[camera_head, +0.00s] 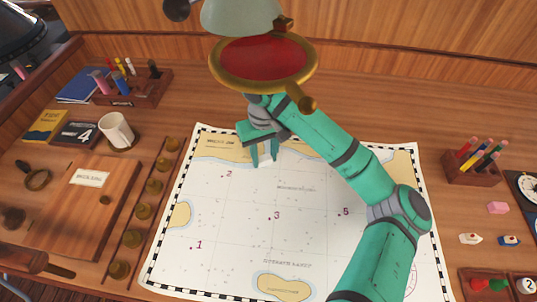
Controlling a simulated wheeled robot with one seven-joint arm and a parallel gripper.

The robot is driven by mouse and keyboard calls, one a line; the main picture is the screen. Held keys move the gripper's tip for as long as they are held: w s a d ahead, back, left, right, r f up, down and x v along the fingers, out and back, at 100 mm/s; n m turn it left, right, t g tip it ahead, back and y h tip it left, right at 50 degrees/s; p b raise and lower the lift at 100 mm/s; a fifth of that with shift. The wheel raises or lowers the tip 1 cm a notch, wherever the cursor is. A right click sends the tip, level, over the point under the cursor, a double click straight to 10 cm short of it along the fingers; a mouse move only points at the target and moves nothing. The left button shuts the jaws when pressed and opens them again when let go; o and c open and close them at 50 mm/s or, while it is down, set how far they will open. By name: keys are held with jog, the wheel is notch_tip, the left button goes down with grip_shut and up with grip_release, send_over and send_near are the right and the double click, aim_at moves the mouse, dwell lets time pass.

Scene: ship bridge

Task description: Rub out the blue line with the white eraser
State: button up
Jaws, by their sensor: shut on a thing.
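My gripper (264,158) reaches down over the upper part of the chart (320,225), its two teal fingers pointing at the paper. The fingers are closed on a small pale thing that barely stands out from the white paper; I take it to be the white eraser. I cannot tell whether it touches the chart. I cannot make out a blue line on the visible paper. My arm hides part of the chart's right half, and the gripper hides some of its top.
A mug (116,130) and a wooden board (82,215) stand left. A pencil holder (472,165), a pink block (498,208) and two small toy boats (471,239) are right.

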aim_at(281, 162)
jog(key=shift+a, duration=0.1)
jog(key=shift+a, duration=1.25)
jog(key=shift+d, duration=1.35)
jog(key=shift+d, duration=0.15)
jog(key=shift+w+d, duration=0.1)
jog(key=shift+d, duration=0.95)
jog(key=shift+d, duration=0.15)
jog(key=shift+d, duration=1.15)
